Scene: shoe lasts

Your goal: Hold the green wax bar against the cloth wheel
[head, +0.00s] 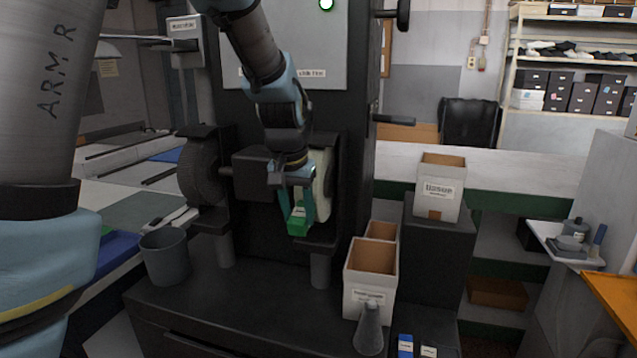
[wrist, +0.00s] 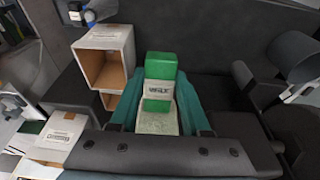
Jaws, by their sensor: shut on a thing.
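The green wax bar (head: 298,222) has a pale label. My gripper (head: 302,204) is shut on it, with teal fingers on either side, and holds it above the black machine bench. In the wrist view the bar (wrist: 160,67) sticks out past the fingers (wrist: 160,108), its "WAX" label facing the camera. The pale cloth wheel (head: 322,180) is on the right of the machine, just behind and right of my gripper, partly hidden by it. I cannot tell whether bar and wheel touch. I cannot make out the wheel in the wrist view.
A dark brush wheel (head: 199,172) is at the machine's left. A grey bin (head: 164,256) stands on the bench at left. Open boxes (head: 368,300), a grey cone (head: 369,330) and small blue and white blocks (head: 405,345) are at right.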

